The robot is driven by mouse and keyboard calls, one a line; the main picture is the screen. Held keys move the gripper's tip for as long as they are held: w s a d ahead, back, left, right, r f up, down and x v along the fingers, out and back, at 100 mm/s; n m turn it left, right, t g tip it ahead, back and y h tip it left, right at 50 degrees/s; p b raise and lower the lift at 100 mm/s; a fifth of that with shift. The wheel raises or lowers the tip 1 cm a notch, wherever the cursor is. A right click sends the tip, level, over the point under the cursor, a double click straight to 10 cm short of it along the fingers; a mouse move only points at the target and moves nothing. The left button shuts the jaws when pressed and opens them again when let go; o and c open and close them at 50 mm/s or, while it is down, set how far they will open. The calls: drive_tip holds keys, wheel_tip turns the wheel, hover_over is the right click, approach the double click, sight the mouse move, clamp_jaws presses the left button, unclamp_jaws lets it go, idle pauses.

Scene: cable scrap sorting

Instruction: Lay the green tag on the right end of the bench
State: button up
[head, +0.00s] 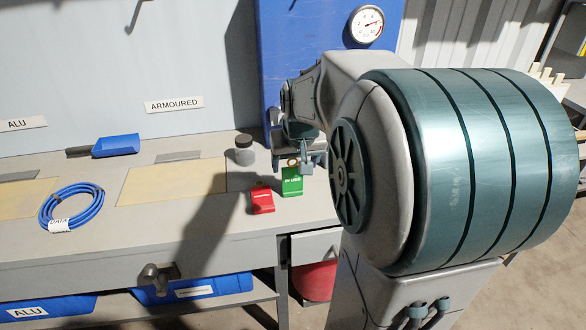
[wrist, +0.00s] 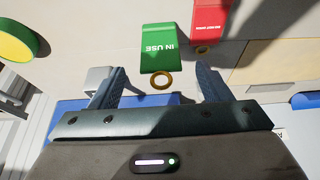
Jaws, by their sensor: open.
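The green tag (head: 292,182), marked IN USE, sits on the grey bench (head: 110,245) toward its right side, just right of a red tag (head: 262,199). In the wrist view the green tag (wrist: 158,45) lies just beyond my fingertips, with its brass ring (wrist: 161,81) between the open fingers. My gripper (head: 306,158) is directly above and behind the tag in the head view, open and empty. In the wrist view my gripper (wrist: 160,73) shows both fingers spread either side of the ring; contact cannot be told. My arm hides the far right end of the bench.
A dark-lidded jar (head: 244,150) stands behind the red tag. A blue panel (head: 300,60) with a gauge (head: 367,24) rises behind. Bare bench lies in front of the tags.

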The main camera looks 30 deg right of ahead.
drive_tip(key=d+v, duration=0.1)
drive_tip(key=v, duration=0.5)
drive_tip(key=s+a+f+n+g, duration=0.1)
drive_tip(key=s+a+f, duration=0.3)
drive_tip(key=s+a, duration=0.2)
drive_tip(key=s+a+f+n+g+y, duration=0.1)
drive_tip(key=s+a+f+n, duration=0.1)
drive_tip(key=s+a+f, duration=0.3)
drive_tip(key=s+a, duration=0.2)
drive_tip(key=s, duration=0.1)
drive_tip(key=shift+a+p, duration=0.35)
drive_tip(key=shift+s, duration=0.1)
